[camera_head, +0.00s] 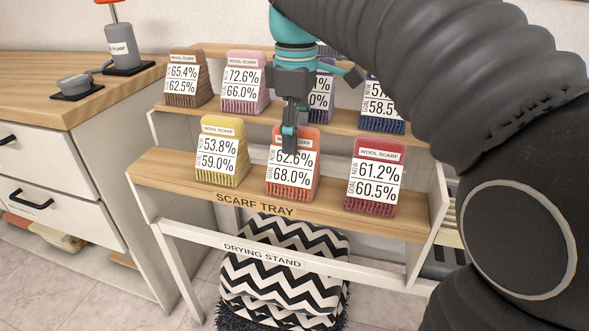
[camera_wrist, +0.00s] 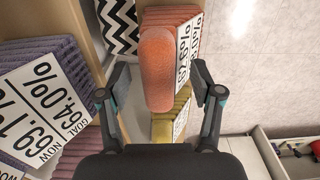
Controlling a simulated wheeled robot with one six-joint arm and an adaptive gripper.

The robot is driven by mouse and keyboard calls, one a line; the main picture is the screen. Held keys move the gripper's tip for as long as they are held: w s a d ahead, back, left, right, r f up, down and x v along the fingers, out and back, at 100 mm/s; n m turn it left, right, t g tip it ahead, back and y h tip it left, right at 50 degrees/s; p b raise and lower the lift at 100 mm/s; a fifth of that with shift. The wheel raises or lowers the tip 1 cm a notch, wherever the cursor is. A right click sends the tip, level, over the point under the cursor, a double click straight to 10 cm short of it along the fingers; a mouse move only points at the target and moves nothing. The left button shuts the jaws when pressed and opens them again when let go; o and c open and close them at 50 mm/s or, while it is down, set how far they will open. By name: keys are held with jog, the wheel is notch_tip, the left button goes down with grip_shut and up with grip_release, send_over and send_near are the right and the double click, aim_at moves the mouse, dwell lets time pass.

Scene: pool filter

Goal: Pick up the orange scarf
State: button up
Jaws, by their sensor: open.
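The orange scarf (camera_head: 291,190) stands folded upright in the middle of the front shelf, the scarf tray (camera_head: 160,177). Its label reads 62.6% and 68.0%. My gripper (camera_head: 289,147) points down over the scarf and hides part of its top and label in the head view. In the wrist view the scarf's rounded orange top (camera_wrist: 157,68) lies between the two spread fingers of my gripper (camera_wrist: 160,80). A gap shows on both sides, so the fingers do not appear to touch it. The gripper is open and empty.
A yellow scarf (camera_head: 222,155) stands to the left and a red scarf (camera_head: 373,180) to the right on the same shelf. Brown (camera_head: 186,80), pink (camera_head: 245,84) and other scarves stand on the shelf behind. A zigzag-patterned pouf (camera_head: 280,270) sits below.

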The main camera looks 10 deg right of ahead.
jog(key=shift+c, duration=0.3)
grip_shut()
jog(key=shift+r, duration=0.15)
